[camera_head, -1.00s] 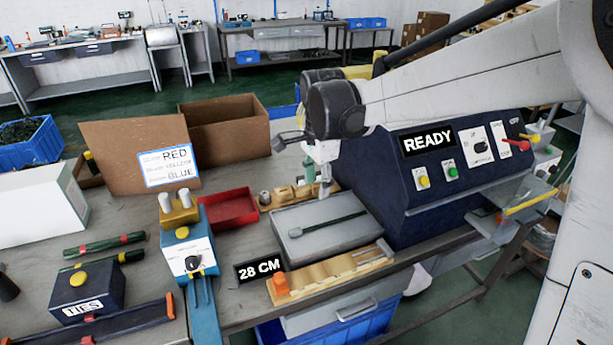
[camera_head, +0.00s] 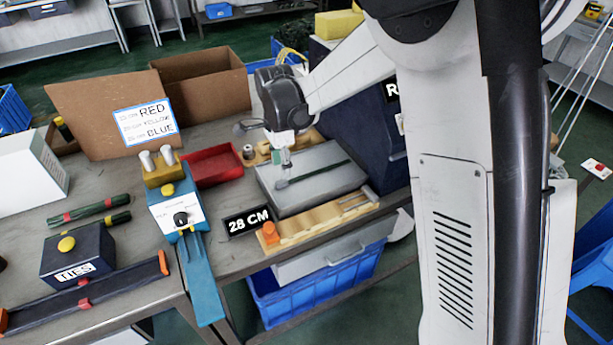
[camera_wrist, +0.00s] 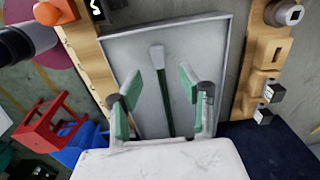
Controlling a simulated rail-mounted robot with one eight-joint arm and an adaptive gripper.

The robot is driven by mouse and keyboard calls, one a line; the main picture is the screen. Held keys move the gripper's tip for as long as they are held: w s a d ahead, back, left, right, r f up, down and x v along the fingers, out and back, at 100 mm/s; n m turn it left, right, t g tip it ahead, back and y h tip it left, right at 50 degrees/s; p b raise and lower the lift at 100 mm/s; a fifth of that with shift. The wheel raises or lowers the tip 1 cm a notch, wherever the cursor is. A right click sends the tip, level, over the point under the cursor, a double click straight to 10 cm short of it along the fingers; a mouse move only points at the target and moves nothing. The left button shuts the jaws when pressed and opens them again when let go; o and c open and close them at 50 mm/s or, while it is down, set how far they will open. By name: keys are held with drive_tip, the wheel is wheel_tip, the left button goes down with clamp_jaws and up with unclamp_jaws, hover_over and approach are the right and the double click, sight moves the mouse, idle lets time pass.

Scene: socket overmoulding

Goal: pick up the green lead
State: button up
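A thin dark green lead (camera_head: 317,174) lies on the grey tray (camera_head: 330,192) in front of the dark blue machine. In the wrist view the lead (camera_wrist: 164,100) runs lengthwise between my fingers, with a pale grey end piece (camera_wrist: 157,53) at its far end. My gripper (camera_wrist: 160,80) is open, its green-padded fingers spread on either side of the lead and apart from it. In the head view my gripper (camera_head: 284,168) is over the left part of the tray, by the lead's left end. Its exact height above the tray is unclear.
Wooden holders stand in front of the tray (camera_head: 320,222) and behind it. A red bin (camera_head: 214,166), a blue-and-white device (camera_head: 182,217) and a 28 CM sign (camera_head: 249,221) are to the left. Banded dark green bundles (camera_head: 90,209) lie farther left. My arm hides much of the machine.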

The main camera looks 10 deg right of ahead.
sight(284, 181)
drive_tip(key=shift+d+f+b, duration=0.2)
drive_tip(key=shift+f+b, duration=0.1)
drive_tip(key=shift+f, duration=2.4)
drive_tip(key=shift+s, duration=0.1)
clamp_jaws()
